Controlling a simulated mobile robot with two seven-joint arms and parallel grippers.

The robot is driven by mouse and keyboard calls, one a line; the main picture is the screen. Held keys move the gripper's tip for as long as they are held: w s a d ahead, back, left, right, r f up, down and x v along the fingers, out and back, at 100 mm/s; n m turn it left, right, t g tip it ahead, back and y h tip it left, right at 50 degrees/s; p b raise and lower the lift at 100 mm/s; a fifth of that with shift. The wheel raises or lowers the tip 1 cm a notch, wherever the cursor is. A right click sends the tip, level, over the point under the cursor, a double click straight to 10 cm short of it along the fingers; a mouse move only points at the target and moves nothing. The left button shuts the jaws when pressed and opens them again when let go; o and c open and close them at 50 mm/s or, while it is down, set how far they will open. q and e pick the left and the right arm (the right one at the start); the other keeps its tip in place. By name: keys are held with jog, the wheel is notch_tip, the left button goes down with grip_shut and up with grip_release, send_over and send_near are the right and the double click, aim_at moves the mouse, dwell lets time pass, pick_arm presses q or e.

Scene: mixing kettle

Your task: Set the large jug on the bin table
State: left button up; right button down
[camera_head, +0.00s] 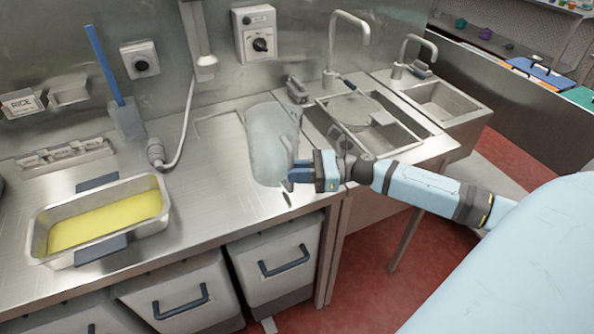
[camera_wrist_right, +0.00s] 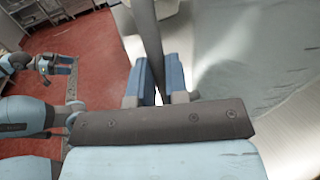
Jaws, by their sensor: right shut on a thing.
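The large jug (camera_head: 268,140) is a tall, pale, see-through vessel, upright over the steel worktop left of the sinks. I cannot tell whether its base touches the steel. My right gripper (camera_head: 289,176) is at the jug's lower right side, shut on its grey handle. In the right wrist view, the handle (camera_wrist_right: 147,35) runs between the blue fingers (camera_wrist_right: 157,92), and the jug's clear wall (camera_wrist_right: 250,55) fills the right side. Another gripper, apparently my left (camera_wrist_right: 58,65), shows small at the left there; its jaws are unclear.
A steel tray of yellow contents (camera_head: 40,232) is on the worktop (camera_head: 200,205) at left. Grey bins (camera_head: 275,262) with dark handles sit below the worktop. Two sinks (camera_head: 375,122) with tall taps are right of the jug. Red floor (camera_head: 350,275) is open in front.

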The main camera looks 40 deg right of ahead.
jog(key=shift+f+b, duration=0.2)
jog(key=shift+b, duration=0.15)
jog(key=c, duration=1.1)
grip_release()
jog(key=shift+r, duration=0.15)
jog(key=v, duration=0.5)
jog(key=shift+s+d, duration=0.25)
jog(key=b+v, duration=0.1)
jog(key=v, duration=0.5)
jog(key=shift+s+d+r, duration=0.1)
jog(key=shift+d+r, duration=0.05)
